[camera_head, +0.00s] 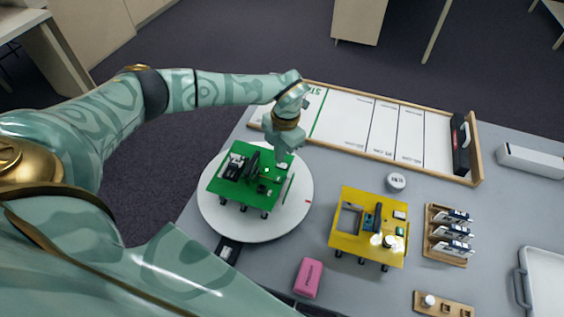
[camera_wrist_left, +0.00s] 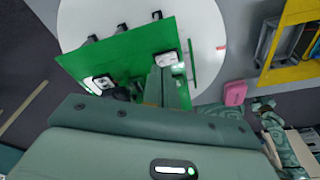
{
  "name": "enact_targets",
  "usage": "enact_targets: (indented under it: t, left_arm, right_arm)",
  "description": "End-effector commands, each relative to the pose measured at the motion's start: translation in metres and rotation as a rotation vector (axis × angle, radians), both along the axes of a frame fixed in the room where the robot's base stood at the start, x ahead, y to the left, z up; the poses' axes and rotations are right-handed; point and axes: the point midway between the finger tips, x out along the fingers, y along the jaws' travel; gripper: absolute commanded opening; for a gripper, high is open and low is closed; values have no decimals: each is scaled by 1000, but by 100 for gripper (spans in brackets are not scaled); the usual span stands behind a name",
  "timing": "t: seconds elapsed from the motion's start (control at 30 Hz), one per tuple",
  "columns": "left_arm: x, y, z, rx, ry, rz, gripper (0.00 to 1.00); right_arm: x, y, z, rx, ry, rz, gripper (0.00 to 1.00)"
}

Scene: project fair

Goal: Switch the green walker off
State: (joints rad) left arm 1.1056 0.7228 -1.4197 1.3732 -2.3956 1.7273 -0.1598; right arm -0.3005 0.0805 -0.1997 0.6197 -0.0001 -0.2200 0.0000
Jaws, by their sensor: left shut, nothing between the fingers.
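The green walker (camera_head: 226,190) stands on a round white turntable (camera_head: 240,229), with dark parts and a small white-topped part on its deck. It also shows in the left wrist view (camera_wrist_left: 130,50), its deck close under the fingers. My left gripper (camera_head: 282,160) is shut and empty at the walker's upper right edge, over a small white part. In the left wrist view the shut fingers (camera_wrist_left: 166,80) reach down beside a white-topped part (camera_wrist_left: 167,58) on the deck. I cannot tell whether they touch it. My right gripper is not in view.
A yellow walker (camera_head: 352,244) stands right of the turntable. A pink block (camera_head: 308,278), a round grey item (camera_head: 396,182) and a wooden rack (camera_head: 444,256) of small boards are nearby. A wood-framed white track board (camera_head: 345,122) lies behind. A white tray (camera_head: 545,275) is at the right.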

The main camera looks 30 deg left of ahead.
Motion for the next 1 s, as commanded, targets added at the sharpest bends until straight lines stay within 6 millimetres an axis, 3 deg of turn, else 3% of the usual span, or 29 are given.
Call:
enact_targets:
  t: [1.0]
  left_arm:
    - [0,0,-15,0,1,0,0]
  right_arm:
    - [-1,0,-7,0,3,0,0]
